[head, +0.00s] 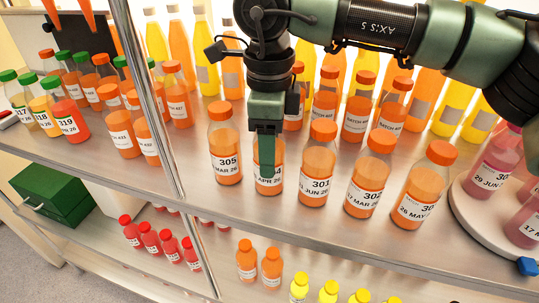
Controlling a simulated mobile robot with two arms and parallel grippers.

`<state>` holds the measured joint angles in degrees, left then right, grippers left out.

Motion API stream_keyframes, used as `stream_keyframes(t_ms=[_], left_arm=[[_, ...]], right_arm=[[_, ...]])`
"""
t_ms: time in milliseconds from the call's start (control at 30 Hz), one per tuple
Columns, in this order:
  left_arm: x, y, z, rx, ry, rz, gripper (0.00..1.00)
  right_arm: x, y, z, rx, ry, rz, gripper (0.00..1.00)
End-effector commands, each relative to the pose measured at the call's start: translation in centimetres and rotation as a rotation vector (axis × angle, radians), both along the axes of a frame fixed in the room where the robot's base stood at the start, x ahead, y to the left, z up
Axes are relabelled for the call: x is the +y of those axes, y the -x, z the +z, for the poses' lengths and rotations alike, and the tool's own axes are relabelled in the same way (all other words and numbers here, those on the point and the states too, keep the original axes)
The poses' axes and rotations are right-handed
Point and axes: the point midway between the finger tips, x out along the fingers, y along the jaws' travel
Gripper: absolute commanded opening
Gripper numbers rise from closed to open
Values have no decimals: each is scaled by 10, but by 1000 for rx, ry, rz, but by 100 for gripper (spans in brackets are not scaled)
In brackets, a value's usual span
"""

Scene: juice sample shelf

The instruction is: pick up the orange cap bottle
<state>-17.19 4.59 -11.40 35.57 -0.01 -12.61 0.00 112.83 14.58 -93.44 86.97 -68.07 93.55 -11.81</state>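Several orange bottles with orange caps stand in a front row on the metal shelf in the head view. They include the bottle labelled 305 (225,158), the 301 bottle (318,175), the 302 bottle (369,183) and one at the right end (424,195). My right gripper (267,160) points down at the bottle between 305 and 301, whose label (268,185) ends in 4. A green finger covers its cap and upper middle. I cannot tell whether the fingers grip it. The bottle stands upright on the shelf. My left gripper is not in view.
More orange and yellow bottles stand close behind the front row. A metal post (150,90) rises at the left. A round white turntable (470,215) with pink bottles is at the right. Small bottles stand on the lower shelf. A green box (62,190) is at the left.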

Motion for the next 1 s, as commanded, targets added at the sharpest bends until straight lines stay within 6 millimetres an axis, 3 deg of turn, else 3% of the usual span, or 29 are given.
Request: stream_keyframes(t_ms=[33, 67, 367, 767, 1000], left_arm=[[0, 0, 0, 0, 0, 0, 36], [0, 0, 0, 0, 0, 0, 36], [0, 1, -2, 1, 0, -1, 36], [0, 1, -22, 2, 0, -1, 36], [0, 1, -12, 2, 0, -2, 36]], right_arm=[[0, 0, 0, -1, 0, 0, 8], [0, 0, 0, -1, 0, 0, 0], [0, -1, 5, -3, -1, -1, 0], [1, 0, 77, -2, -3, 0, 0], [1, 0, 111, 0, -1, 2, 0]])
